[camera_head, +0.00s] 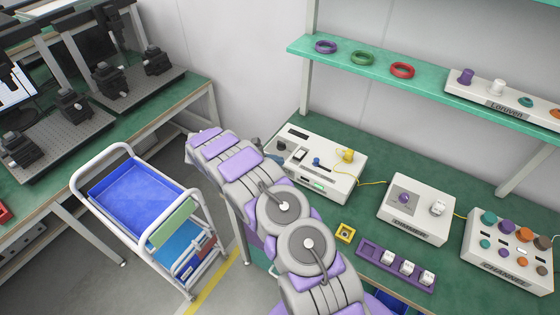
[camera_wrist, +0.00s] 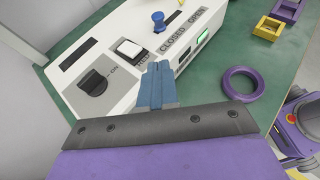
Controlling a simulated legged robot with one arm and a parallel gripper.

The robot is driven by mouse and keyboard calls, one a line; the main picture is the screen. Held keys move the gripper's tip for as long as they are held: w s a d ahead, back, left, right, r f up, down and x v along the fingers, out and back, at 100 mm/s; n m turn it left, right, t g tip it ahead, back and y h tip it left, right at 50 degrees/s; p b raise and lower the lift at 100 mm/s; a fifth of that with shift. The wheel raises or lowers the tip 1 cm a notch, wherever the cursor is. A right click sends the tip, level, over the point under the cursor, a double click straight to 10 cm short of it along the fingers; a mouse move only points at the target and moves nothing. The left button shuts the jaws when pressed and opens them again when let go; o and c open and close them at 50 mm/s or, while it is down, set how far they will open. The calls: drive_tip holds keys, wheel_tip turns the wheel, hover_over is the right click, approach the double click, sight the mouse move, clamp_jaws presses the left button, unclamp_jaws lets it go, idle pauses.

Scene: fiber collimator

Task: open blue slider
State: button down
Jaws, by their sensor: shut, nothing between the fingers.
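A white control box (camera_head: 312,173) sits on the green bench, and it also shows in the wrist view (camera_wrist: 125,90). The blue slider (camera_wrist: 158,21) is an upright round knob on its top, near the CLOSED end of a slot beside the CLOSED OPEN label (camera_wrist: 183,31). The slider is small in the head view (camera_head: 317,162). My gripper (camera_wrist: 157,68) has its blue-grey fingers together and empty, in front of the box's near edge. The fingers look apart from the slider. In the head view my arm hides most of my gripper.
A black knob (camera_wrist: 93,83) and white rocker switch (camera_wrist: 129,48) stand left of the slider. A green light (camera_wrist: 202,36) glows on the box front. A purple ring (camera_wrist: 241,84) lies right of my fingers. A yellow plug (camera_head: 347,156) with a cable is beyond the slider.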

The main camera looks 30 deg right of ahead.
drive_tip(key=b, duration=0.2)
approach(318, 173)
drive_tip(key=w, duration=0.1)
drive_tip(key=w+d+f, duration=0.1)
drive_tip(key=w+d, duration=0.1)
drive_tip(key=shift+w+d+f, duration=0.25)
drive_tip(key=shift+w+f, duration=0.1)
drive_tip(key=shift+s+d+r, duration=0.15)
drive_tip(key=shift+d, duration=0.3)
drive_tip(key=shift+s+d+r, duration=0.1)
drive_tip(key=shift+d+r, duration=0.05)
drive_tip(key=shift+d, duration=0.35)
drive_tip(key=shift+s+d+r, duration=0.1)
drive_tip(key=shift+s+d, duration=0.05)
drive_tip(key=shift+d, duration=0.85)
drive_tip(key=shift+a, duration=0.1)
drive_tip(key=shift+s+r, duration=0.1)
drive_tip(key=shift+s, duration=0.2)
drive_tip(key=s+d, duration=0.1)
drive_tip(key=s, duration=0.2)
drive_tip(key=s+d, duration=0.1)
drive_tip(key=shift+s+d, duration=0.15)
drive_tip(key=shift+d, duration=0.2)
